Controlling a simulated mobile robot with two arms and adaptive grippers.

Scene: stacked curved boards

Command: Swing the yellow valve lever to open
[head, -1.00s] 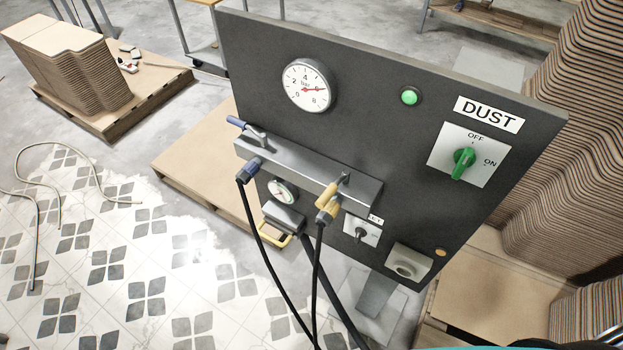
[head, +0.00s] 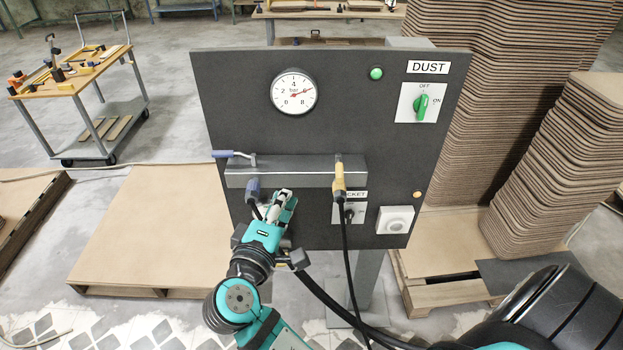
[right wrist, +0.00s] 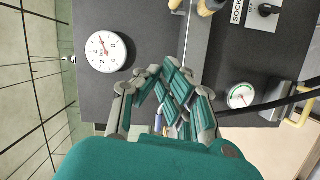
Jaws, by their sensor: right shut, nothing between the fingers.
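The yellow valve lever (head: 339,172) sits at the right end of the grey manifold (head: 295,172). In the head view it points down, in line with the yellow hose fitting below it. Both show partly at the top of the right wrist view, the fitting (right wrist: 211,6) at its edge. The blue lever (head: 233,154) at the manifold's left end points left. My right gripper (head: 288,196) is shut and empty, to the left of and below the yellow lever, apart from it. It partly covers the area beside the blue hose fitting (head: 253,190). My left gripper is not in view.
The dark panel (head: 230,90) carries a pressure gauge (head: 294,92), a green lamp (head: 376,73) and the DUST switch (head: 421,104). Black hoses hang below. Board stacks (head: 515,70) stand right; a bare pallet (head: 155,230) lies left. A trolley (head: 100,75) is farther back.

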